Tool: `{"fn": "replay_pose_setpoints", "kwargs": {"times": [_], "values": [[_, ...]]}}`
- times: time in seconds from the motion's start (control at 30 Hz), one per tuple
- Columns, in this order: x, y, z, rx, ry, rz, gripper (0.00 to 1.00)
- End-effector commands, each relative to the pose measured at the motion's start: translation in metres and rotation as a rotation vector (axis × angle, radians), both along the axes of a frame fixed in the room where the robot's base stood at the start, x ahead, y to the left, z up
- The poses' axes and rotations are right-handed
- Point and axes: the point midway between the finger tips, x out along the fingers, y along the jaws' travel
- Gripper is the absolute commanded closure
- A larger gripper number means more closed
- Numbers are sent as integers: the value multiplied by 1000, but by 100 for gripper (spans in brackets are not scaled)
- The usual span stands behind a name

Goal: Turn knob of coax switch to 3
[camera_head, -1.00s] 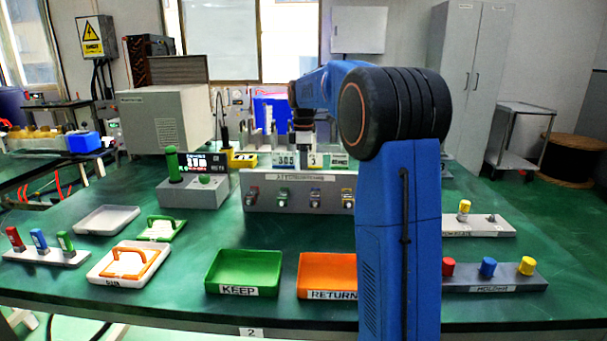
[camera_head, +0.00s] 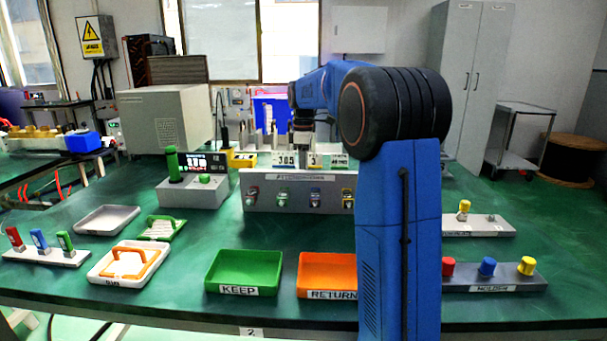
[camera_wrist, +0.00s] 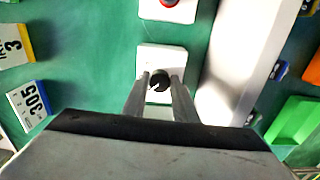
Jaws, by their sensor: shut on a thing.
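In the wrist view the black round knob (camera_wrist: 159,82) of the coax switch sits on a white plate (camera_wrist: 160,58). A pale notch or mark shows on the knob's top. The two fingers of my gripper (camera_wrist: 160,86) lie on either side of the knob and are shut on it. No position numbers can be read around the knob. In the head view my gripper (camera_head: 303,139) is small, behind the grey panel, and the knob is hidden there.
A grey panel with several coloured connectors (camera_head: 297,190) stands just in front of my gripper. Number signs 305 (camera_wrist: 32,103) and 3 (camera_wrist: 12,45) stand nearby. A white plate with a red part (camera_wrist: 169,8) is beyond the knob. Green (camera_head: 243,290) and orange (camera_head: 326,294) trays lie nearer.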

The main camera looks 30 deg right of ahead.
Motion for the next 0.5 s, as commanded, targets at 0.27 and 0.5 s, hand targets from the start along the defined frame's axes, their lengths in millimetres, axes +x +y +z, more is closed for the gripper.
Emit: {"fn": "replay_pose_setpoints", "kwargs": {"times": [0.27,0.5], "values": [[0,0,1,-1,-1,-236,97],[-1,1,1,-1,-2,-466,97]]}}
